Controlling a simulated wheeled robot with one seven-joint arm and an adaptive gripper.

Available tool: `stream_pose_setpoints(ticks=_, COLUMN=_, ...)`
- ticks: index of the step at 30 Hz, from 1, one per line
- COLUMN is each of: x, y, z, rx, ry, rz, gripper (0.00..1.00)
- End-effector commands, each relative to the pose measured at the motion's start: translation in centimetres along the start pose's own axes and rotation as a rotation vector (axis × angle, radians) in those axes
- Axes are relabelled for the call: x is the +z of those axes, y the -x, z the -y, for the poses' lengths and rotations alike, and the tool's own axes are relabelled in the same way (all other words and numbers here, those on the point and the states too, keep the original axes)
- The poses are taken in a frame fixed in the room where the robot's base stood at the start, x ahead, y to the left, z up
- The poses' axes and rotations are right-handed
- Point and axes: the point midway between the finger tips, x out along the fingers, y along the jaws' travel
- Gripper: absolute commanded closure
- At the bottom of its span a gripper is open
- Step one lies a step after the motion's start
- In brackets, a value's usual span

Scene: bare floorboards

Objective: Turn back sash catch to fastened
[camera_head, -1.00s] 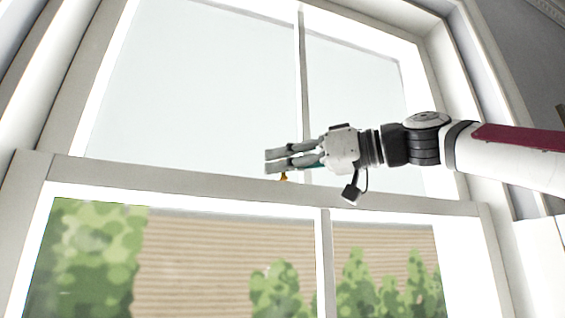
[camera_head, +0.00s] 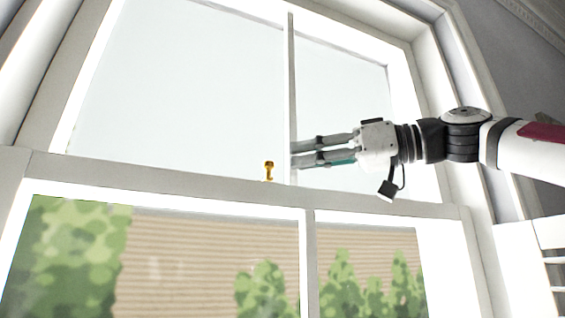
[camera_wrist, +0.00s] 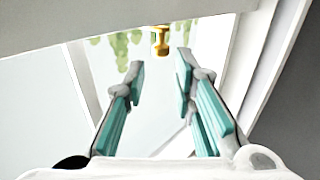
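The brass sash catch (camera_head: 269,170) stands on the meeting rail (camera_head: 215,188) of the sash window, left of the upper vertical bar. My gripper (camera_head: 292,155) is to the right of the catch, its fingers pointing left, apart from it. In the wrist view the catch (camera_wrist: 161,41) shows beyond the fingertips, between their lines and not touched. The gripper (camera_wrist: 160,75) is open, with an empty gap between its teal-padded fingers. The catch is small in the head view, and whether it is fastened cannot be told.
The upper vertical glazing bar (camera_head: 291,80) is close to the fingertips. The white window frame (camera_head: 430,90) rises at the right behind my arm. The glass left of the catch has nothing in front of it. A slatted white shutter (camera_head: 552,262) is at the lower right.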

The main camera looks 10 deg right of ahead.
Motion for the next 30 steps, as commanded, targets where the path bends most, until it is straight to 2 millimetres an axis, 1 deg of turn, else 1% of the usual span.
stream_pose_setpoints(ticks=1, x=0.0, y=1.1, z=-0.1, rx=0.002, ry=-0.001, rz=-0.001, gripper=0.75)
stream_pose_setpoints(ticks=3, x=0.0, y=2.2, z=-0.1, rx=0.002, ry=0.000, rz=-0.001, gripper=0.75)
stream_pose_setpoints(ticks=6, x=0.0, y=3.4, z=-0.1, rx=0.001, ry=-0.001, rz=0.000, gripper=0.75)
stream_pose_setpoints(ticks=9, x=0.0, y=4.1, z=0.0, rx=0.001, ry=0.000, rz=0.001, gripper=0.75)
stream_pose_setpoints(ticks=14, x=0.1, y=4.5, z=0.0, rx=0.000, ry=0.000, rz=0.002, gripper=0.75)
stream_pose_setpoints(ticks=30, x=0.1, y=4.5, z=0.1, rx=0.002, ry=-0.002, rz=0.005, gripper=0.75)
